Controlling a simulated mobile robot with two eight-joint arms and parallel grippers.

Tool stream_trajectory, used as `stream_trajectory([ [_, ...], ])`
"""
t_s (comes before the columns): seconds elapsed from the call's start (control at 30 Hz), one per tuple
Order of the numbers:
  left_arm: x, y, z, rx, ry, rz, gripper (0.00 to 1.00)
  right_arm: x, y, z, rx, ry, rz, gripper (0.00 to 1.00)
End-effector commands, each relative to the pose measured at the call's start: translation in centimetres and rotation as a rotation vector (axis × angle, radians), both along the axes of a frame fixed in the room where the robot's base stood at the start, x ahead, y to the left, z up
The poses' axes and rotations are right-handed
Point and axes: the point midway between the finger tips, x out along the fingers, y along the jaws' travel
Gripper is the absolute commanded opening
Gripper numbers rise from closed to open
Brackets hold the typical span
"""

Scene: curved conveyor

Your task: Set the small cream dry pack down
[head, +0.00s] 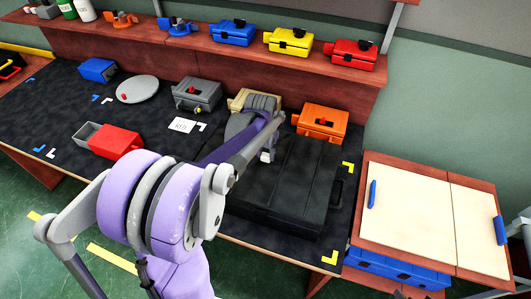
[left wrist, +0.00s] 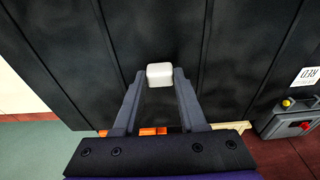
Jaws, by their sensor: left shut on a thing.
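The small cream dry pack (left wrist: 160,74) is a pale block with rounded edges. In the left wrist view it sits between the two fingertips of my left gripper (left wrist: 155,80), which is shut on it. The ribbed black case (left wrist: 60,45) lies behind the pack in that view. In the head view a small pale bit of the pack (head: 266,156) shows below my left gripper, at the upper left part of the black case (head: 290,190). My arm hides much of that area. I cannot tell whether the pack touches the case. My right gripper is not in view.
An orange box (head: 320,122), a tan box (head: 240,99) and a grey box (head: 196,93) stand behind the case. A red box (head: 116,142), a grey disc (head: 137,89) and a blue box (head: 98,69) are on the left. Cream panels (head: 425,205) are at right.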

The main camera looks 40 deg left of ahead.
Motion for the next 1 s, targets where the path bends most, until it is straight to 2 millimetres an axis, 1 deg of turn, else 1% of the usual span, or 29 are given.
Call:
stream_trajectory([
  [0.23, -0.1, 0.0, -0.5, 0.0, 0.001, 0.0, 0.0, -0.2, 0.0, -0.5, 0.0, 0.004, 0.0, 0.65],
  [0.27, 0.0, 0.0, -0.4, 0.0, 0.001, 0.0, 0.44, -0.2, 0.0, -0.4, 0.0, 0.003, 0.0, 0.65],
  [0.4, 0.0, 0.0, -0.3, 0.0, 0.0, 0.0, 0.7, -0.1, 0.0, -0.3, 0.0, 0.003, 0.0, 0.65],
  [0.43, 0.0, 0.0, -0.3, 0.0, 0.0, 0.0, 0.71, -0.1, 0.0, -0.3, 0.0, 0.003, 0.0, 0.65],
  [0.67, 0.0, 0.0, -0.3, 0.0, 0.0, 0.0, 0.71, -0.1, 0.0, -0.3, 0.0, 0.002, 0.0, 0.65],
  [0.77, 0.1, 0.0, 0.2, 0.0, -0.001, 0.001, 0.71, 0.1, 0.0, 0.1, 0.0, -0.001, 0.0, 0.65],
  [0.87, -0.1, 0.0, 1.2, 0.0, -0.001, 0.001, 0.71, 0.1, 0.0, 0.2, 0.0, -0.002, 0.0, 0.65],
  [0.97, -0.4, -0.1, 3.1, 0.0, -0.001, 0.001, 0.71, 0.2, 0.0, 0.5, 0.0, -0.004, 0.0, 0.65],
  [1.0, -0.5, -0.2, 4.0, 0.0, -0.001, 0.001, 0.71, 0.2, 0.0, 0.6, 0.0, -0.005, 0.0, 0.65],
])
